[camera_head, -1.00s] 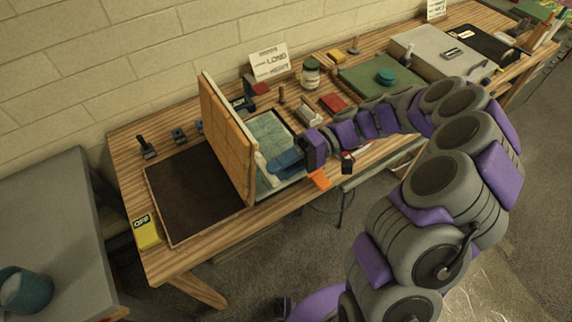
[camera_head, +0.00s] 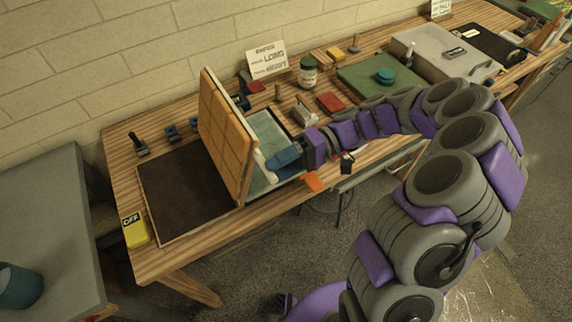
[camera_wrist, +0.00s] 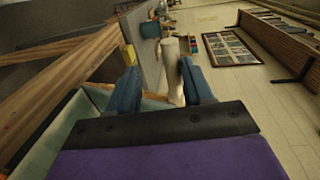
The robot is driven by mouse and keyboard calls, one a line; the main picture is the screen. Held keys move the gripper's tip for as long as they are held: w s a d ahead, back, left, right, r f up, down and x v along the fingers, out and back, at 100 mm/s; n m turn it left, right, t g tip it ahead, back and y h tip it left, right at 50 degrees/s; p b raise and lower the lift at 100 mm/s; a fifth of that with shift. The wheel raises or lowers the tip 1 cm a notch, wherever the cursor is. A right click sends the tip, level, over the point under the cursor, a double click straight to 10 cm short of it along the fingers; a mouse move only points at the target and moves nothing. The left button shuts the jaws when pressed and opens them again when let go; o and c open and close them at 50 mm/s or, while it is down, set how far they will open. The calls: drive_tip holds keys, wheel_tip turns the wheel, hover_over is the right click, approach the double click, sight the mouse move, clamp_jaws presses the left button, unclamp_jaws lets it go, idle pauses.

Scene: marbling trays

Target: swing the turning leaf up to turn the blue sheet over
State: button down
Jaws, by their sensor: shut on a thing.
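The turning leaf (camera_head: 222,140) is an orange-tan board with a pale edge. It stands steeply on edge between a dark brown flat bed (camera_head: 185,195) on its left and a pale blue-green bed (camera_head: 268,133) on its right. My gripper (camera_head: 268,160), with blue fingers, is at the leaf's right side, shut on its pale handle (camera_head: 258,168). In the wrist view the pale handle (camera_wrist: 172,68) shows between the fingertips of my gripper (camera_wrist: 160,78). I cannot make out the blue sheet as separate from the blue-green bed.
A yellow OFF block (camera_head: 134,231) lies at the left front corner of the table. Small dark clamps (camera_head: 140,145), a jar (camera_head: 307,72), a red block (camera_head: 330,102) and a green board (camera_head: 375,78) sit behind. A grey table (camera_head: 45,240) stands at left.

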drive_tip(key=shift+s+d+f+h, duration=0.1)
drive_tip(key=shift+f+h, duration=0.2)
drive_tip(key=shift+f, duration=0.3)
drive_tip(key=c, duration=1)
unclamp_jaws()
drive_tip(key=shift+a, duration=0.2)
drive_tip(key=shift+c, duration=0.2)
drive_tip(key=shift+r, duration=0.1)
drive_tip(key=shift+d, duration=0.2)
drive_tip(key=p+v, duration=1.3)
drive_tip(key=v, duration=0.2)
drive_tip(key=shift+r+p, duration=0.25)
drive_tip(key=shift+p, duration=0.05)
